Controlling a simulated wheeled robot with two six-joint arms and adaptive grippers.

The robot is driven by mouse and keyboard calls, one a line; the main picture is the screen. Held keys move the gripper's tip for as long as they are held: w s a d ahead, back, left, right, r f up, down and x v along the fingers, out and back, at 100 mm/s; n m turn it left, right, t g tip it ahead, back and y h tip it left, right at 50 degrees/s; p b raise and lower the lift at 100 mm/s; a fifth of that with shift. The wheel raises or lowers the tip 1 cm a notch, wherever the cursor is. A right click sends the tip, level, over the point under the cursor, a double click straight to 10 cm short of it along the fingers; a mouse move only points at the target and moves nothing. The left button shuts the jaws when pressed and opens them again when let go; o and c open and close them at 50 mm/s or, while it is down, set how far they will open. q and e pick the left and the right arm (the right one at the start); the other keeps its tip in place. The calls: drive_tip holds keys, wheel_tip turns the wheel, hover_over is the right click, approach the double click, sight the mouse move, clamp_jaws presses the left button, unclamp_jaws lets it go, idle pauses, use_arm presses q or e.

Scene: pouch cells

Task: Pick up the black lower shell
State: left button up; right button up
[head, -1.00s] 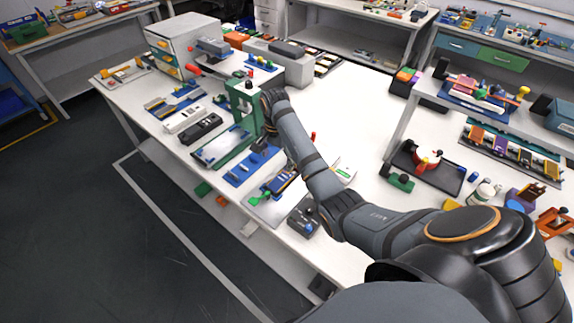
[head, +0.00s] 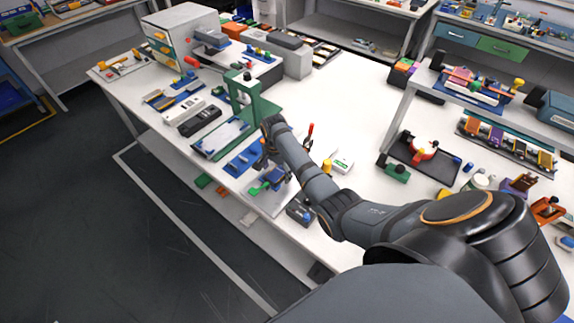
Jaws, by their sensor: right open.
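A long black shell (head: 199,120), which looks like the black lower shell, lies on the white table beside a white shell (head: 184,111) of similar length. My right gripper (head: 264,160) is small and dark in the head view, pointing down over the blue fixture area in front of the green press. It is open, to the right of the black shell and apart from it. My forearm partly covers the things beside it. My left gripper is not in view.
A green press frame (head: 244,92) with a pale plate (head: 222,137) stands between the black shell and my right gripper. A blue fixture (head: 241,162) and a dark box (head: 300,211) lie near the front edge.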

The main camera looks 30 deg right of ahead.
drive_tip(key=c, duration=1.3)
drive_tip(key=shift+o, duration=0.2)
wheel_tip(320, 180, up, 10)
drive_tip(key=shift+b, duration=0.45)
drive_tip(key=shift+r, duration=0.1)
